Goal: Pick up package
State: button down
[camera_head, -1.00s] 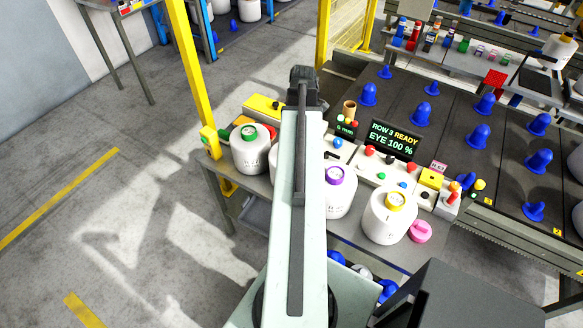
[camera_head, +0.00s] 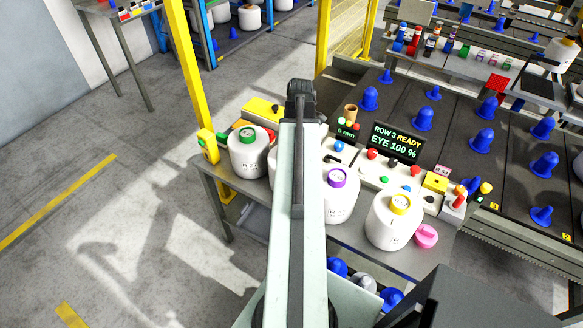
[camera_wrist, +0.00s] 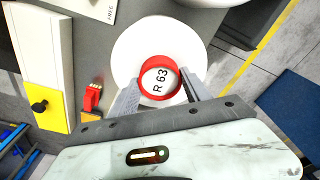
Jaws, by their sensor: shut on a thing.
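A white yarn package with a red ring around a label reading "R 63" (camera_wrist: 135,50) sits in the middle of the wrist view. The two grey fingers of my gripper (camera_wrist: 162,90) lie on either side of the red ring, shut on it. In the head view my arm covers the gripper and most of this package. Other white packages stand on the grey table: one with a green ring (camera_head: 248,160), one with a purple ring (camera_head: 341,203) and one with a yellow ring (camera_head: 393,226).
A sign reading "ROW 3 READY EYE 100 %" (camera_head: 396,142) stands behind a white control panel (camera_head: 375,172). A pink object (camera_head: 426,236) lies at the table's right. A yellow post (camera_head: 190,80) rises at the left. Blue cones stand on the dark rack (camera_head: 455,140) at right.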

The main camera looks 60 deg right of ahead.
jog(key=shift+r, duration=0.1)
notch_tip(320, 180, up, 10)
jog(key=p, duration=1)
notch_tip(320, 180, up, 14)
jog(key=p, duration=1.5)
notch_tip(320, 180, down, 19)
jog(key=b, duration=2)
jog(key=shift+r, duration=0.1)
jog(key=shift+n, duration=0.3)
